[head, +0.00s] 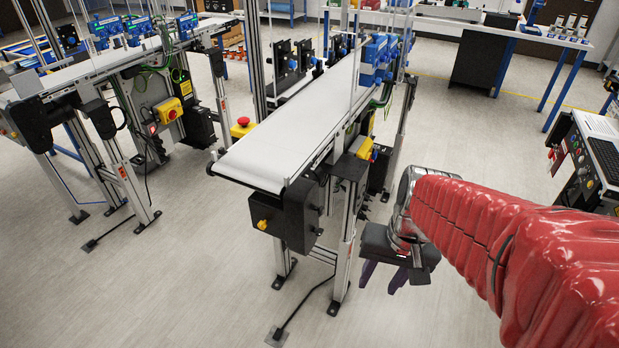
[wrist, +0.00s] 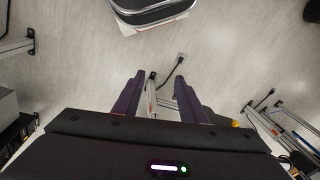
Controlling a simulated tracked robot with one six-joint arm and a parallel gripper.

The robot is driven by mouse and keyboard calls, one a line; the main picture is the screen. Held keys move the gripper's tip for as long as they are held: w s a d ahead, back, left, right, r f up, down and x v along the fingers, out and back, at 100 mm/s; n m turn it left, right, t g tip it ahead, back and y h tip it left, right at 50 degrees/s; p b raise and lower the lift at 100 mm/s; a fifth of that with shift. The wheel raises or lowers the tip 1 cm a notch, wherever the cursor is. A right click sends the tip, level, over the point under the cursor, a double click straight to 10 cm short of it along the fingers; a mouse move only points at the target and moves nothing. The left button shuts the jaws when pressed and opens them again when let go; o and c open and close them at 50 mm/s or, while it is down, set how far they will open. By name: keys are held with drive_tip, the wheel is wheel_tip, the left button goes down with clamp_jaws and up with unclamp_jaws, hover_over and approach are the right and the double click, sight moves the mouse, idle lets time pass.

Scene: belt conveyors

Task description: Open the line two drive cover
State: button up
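A black drive box (head: 290,212) with a small yellow knob (head: 262,225) hangs under the near end of the middle conveyor (head: 270,155). Its visible faces look closed. I see no label that says which line it is. My gripper (head: 383,284) hangs to the right of this conveyor, apart from it, with its purple fingers pointing down. In the wrist view, the two fingers of my gripper (wrist: 160,76) are spread, with only floor and a conveyor leg behind the gap. The drive box is not clearly seen in the wrist view.
A second conveyor (head: 90,70) with black drive parts stands at the left. A red emergency button (head: 243,121) sits beside the middle conveyor. A control panel (head: 588,155) stands at the right edge. Cables lie by the conveyor feet. The floor in front is clear.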

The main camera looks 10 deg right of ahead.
wheel_tip(320, 180, down, 6)
drive_tip(key=m+g+y, duration=0.2)
drive_tip(key=m+y, duration=0.2)
drive_tip(key=m, duration=0.1)
drive_tip(key=m+t+y, duration=0.9)
drive_tip(key=m+t, duration=0.3)
drive_tip(key=m, duration=0.4)
approach(323, 211)
drive_tip(key=v, duration=0.5)
drive_tip(key=shift+s, duration=0.15)
drive_tip(key=x, duration=1.3)
drive_tip(key=shift+w+a, duration=0.25)
drive_tip(key=shift+w, duration=0.05)
